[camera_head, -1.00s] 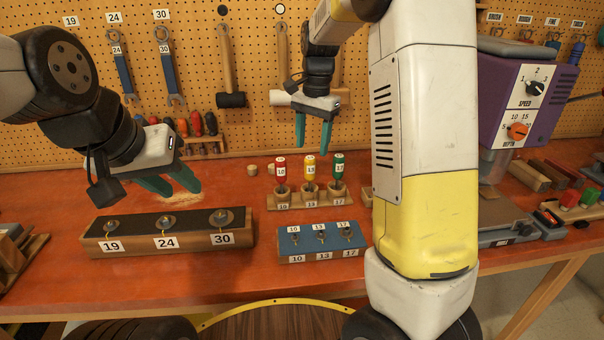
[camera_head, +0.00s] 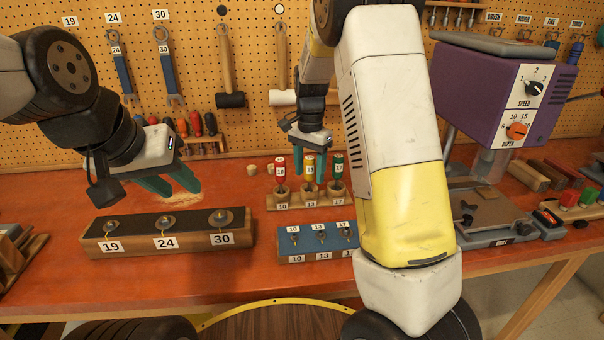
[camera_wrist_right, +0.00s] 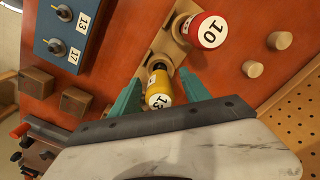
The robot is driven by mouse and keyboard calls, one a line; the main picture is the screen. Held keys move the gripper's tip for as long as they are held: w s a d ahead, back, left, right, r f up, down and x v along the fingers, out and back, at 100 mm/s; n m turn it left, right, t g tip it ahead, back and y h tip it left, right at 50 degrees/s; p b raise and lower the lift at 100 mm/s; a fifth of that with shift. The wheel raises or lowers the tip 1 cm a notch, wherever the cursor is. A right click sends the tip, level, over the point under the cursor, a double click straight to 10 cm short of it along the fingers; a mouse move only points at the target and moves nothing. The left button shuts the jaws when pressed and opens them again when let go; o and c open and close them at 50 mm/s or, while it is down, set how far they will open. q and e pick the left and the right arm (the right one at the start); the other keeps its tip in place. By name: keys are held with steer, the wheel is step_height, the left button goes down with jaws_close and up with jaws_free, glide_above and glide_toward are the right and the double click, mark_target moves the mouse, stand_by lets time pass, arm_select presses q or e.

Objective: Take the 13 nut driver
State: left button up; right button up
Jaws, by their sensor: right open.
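The 13 nut driver has a yellow handle (camera_head: 309,168) and stands upright in the middle hole of a wooden stand (camera_head: 290,203). My right gripper (camera_head: 309,170) is open, with its teal fingers on either side of the yellow handle. The right wrist view shows the handle marked 13 (camera_wrist_right: 158,92) between the fingertips; whether they touch it I cannot tell. The red 10 driver (camera_head: 281,169) is at its left and the green 17 driver (camera_head: 338,168) at its right. My left gripper (camera_head: 174,182) is open and empty above the left of the bench.
A blue-topped block marked 10, 13, 17 (camera_head: 290,257) lies in front of the stand. A black-topped block marked 19, 24, 30 (camera_head: 190,250) lies at its left. The purple drill press (camera_head: 490,100) stands to the right. The pegboard (camera_head: 262,60) rises behind.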

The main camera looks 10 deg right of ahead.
steer(key=shift+c, duration=0.2)
jaws_close()
steer(key=shift+r, duration=0.15)
step_height(320, 180, up, 10)
steer(key=shift+f, duration=0.1)
steer(key=c, duration=0.8)
jaws_free()
jaws_close()
stand_by(0.5)
